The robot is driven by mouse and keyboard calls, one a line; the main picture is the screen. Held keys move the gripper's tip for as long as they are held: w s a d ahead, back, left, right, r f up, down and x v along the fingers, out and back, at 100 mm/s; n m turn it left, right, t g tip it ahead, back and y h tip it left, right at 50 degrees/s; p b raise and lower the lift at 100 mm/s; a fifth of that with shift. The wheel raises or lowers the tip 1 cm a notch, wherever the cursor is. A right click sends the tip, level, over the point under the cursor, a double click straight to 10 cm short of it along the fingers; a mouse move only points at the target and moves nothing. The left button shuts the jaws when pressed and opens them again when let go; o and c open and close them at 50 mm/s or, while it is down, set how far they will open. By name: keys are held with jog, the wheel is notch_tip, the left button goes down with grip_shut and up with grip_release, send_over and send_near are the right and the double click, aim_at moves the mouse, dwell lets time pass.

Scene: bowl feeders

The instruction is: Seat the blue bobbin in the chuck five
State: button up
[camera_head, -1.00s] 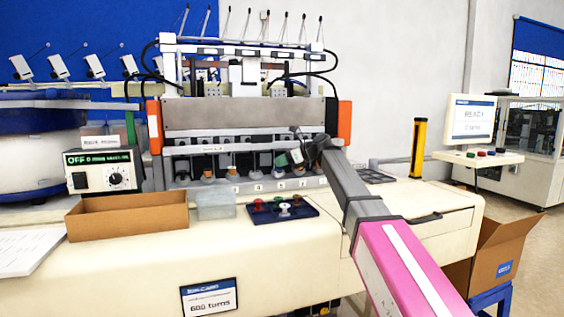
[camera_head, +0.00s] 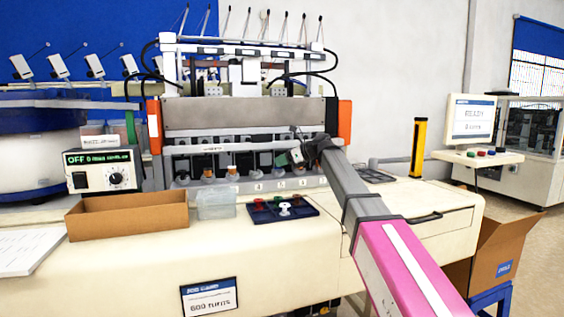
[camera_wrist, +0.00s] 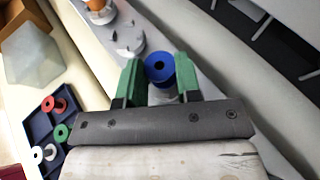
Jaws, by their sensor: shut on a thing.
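The blue bobbin (camera_wrist: 158,68) is between the two green fingers of my gripper (camera_wrist: 160,80) in the wrist view, seen end-on with its centre hole showing. The fingers are shut on it. In the head view my gripper (camera_head: 297,156) is at the right part of the machine's row of chucks, and the bobbin cannot be made out there. Any chuck directly under the bobbin is hidden by it, so I cannot tell whether it touches one. A bare grey chuck with small prongs (camera_wrist: 123,40) stands to the left of the fingers. I cannot clearly read which number is chuck five.
A navy tray (camera_head: 313,211) with red, green and white bobbins lies on the table in front. An orange-brown bobbin (camera_wrist: 98,10) sits on a chuck farther left. A clear bin (camera_head: 216,206) and an open cardboard box (camera_head: 128,220) stand left of the tray.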

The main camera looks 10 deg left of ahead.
jog(key=shift+f, duration=0.25)
jog(key=shift+r, duration=0.8)
dwell(0.6)
jog(key=shift+f, duration=0.8)
dwell(0.5)
jog(key=shift+r, duration=0.8)
jog(key=shift+f, duration=0.8)
dwell(1.0)
jog(key=o, duration=0.6)
jog(key=shift+v, duration=5.5)
